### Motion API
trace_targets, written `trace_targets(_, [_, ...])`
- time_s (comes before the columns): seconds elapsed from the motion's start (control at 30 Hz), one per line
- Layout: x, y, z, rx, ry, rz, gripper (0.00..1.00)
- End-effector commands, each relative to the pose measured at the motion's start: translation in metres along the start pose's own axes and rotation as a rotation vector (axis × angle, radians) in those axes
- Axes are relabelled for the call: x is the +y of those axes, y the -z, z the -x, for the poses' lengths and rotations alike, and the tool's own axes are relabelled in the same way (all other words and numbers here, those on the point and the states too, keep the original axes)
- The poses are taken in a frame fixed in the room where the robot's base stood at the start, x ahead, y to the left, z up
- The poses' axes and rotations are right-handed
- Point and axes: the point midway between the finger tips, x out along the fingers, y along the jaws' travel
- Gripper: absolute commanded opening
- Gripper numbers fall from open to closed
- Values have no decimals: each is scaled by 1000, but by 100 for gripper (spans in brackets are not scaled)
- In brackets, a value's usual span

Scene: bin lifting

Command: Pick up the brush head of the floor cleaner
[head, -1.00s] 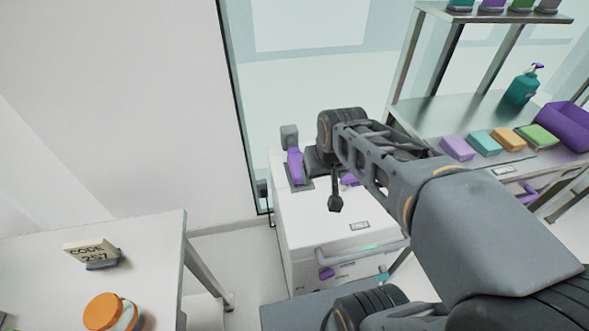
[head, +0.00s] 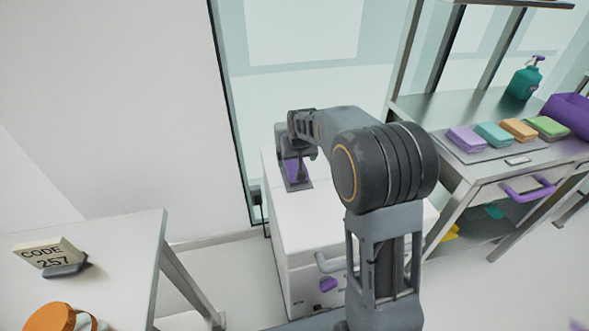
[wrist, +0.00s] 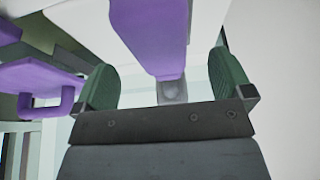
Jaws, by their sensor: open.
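A purple piece (head: 294,171) with a dark base lies on top of the white cabinet (head: 320,215). It looks like the brush head, but its bristles are not visible. My gripper (head: 297,160) points down over it in the head view and hides part of it. In the wrist view the purple piece (wrist: 155,35) runs between the two green-padded fingers of my gripper (wrist: 165,82). The fingers are apart, with a gap on both sides. A small grey part (wrist: 172,92) shows at its near end.
A glass wall stands behind the cabinet. A white table with a code sign (head: 48,254) is at the left. A purple object (wrist: 40,76) shows left in the wrist view.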

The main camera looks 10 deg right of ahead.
Motion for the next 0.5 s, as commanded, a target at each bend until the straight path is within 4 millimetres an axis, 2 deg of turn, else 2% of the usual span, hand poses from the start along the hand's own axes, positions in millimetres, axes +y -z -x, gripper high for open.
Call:
trace_targets(0.27, [0,0,-18,-1,0,0,98])
trace_targets(0.5, [1,0,-50,-2,0,0,98])
